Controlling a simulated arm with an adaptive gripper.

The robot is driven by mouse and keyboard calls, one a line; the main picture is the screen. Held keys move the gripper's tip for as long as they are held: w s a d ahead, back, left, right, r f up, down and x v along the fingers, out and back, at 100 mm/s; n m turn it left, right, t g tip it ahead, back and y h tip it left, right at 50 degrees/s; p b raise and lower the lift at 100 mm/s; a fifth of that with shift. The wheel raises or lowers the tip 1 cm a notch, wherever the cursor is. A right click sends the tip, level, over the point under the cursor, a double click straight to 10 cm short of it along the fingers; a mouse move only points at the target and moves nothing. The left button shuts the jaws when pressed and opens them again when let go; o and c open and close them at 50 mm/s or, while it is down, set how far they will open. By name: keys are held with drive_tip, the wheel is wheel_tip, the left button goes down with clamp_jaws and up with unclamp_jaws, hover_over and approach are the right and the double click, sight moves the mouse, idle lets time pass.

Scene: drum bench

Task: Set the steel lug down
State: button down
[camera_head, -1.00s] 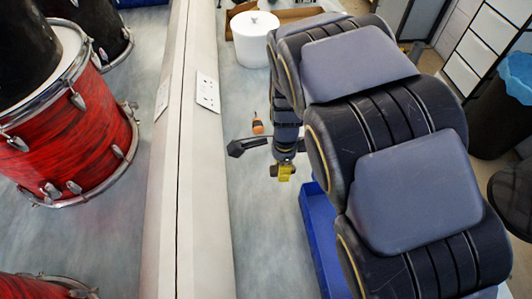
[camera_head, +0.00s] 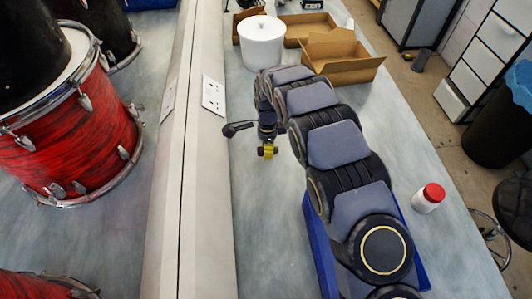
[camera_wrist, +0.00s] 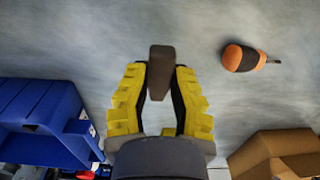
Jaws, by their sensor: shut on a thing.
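The steel lug (camera_wrist: 160,72) is a small dark grey-brown bar. In the wrist view it stands between the yellow fingertips of my gripper (camera_wrist: 159,80), which is shut on it. Its far end sticks out past the tips over the grey bench top (camera_wrist: 80,35). In the head view my gripper (camera_head: 268,152) points down over the bench, to the right of the long pale raised strip. The lug is too small there to make out clearly. I cannot tell whether it touches the bench.
An orange-and-black screwdriver (camera_wrist: 243,58) lies right of the lug in the wrist view. A blue bin (camera_head: 322,245) sits partly under my arm. Bare bench lies below my gripper.

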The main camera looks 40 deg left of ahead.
drive_tip(key=shift+w+a+f, duration=0.45)
drive_tip(key=shift+a+f, duration=0.1)
drive_tip(key=shift+f, duration=1.9)
drive_tip(key=shift+f, duration=0.1)
drive_tip(key=c, duration=1.1)
unclamp_jaws()
wheel_tip(320, 180, up, 12)
drive_tip(key=shift+r, duration=0.15)
